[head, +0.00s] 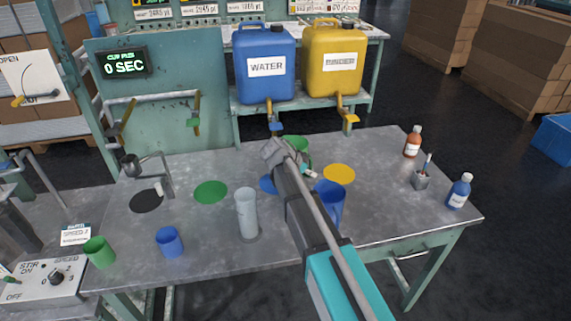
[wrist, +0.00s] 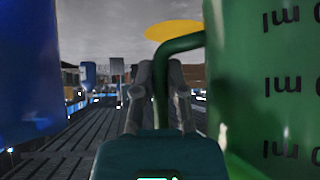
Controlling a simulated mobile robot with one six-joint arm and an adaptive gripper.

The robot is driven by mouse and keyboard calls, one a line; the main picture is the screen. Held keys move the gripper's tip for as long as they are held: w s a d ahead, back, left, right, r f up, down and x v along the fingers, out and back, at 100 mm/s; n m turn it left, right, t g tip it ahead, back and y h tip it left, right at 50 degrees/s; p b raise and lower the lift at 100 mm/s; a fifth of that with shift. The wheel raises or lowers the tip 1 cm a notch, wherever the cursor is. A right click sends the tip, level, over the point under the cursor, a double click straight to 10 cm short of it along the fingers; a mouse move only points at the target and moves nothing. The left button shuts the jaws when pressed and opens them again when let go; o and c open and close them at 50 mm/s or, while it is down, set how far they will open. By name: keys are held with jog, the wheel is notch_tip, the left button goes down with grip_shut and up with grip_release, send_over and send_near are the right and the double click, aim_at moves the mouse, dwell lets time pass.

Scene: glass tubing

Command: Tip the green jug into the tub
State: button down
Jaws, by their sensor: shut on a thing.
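The green jug (wrist: 270,90) fills the right of the wrist view, with dark "ml" marks that read upside down there. Its handle (wrist: 183,43) runs down between the fingers of my gripper (wrist: 160,80), which is shut on it. In the head view the jug (head: 297,142) shows only in part behind my gripper (head: 275,152), beyond the table's middle. I cannot tell whether it touches the table or how far it tilts. I cannot make out for sure which thing is the tub. A tall clear vessel (head: 246,214) stands on the table left of my arm.
A blue jug (head: 331,203) stands close right of my arm. A green cup (head: 99,252) and a blue cup (head: 169,242) stand at front left. Water (head: 266,85) and yellow (head: 334,80) canisters stand behind. Bottles (head: 459,192) are at right. The green disc (head: 210,192) is bare.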

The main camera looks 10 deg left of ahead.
jog(key=s+d+r+p, duration=0.7)
jog(key=d+r+p, duration=0.1)
jog(key=r+p, duration=0.4)
jog(key=s+d+r+p, duration=0.8)
jog(key=d+r+p, duration=0.1)
jog(key=r+p, duration=0.3)
jog(key=shift+r+n+t+p, duration=0.3)
jog(key=shift+n, duration=0.1)
jog(key=shift+d, duration=0.25)
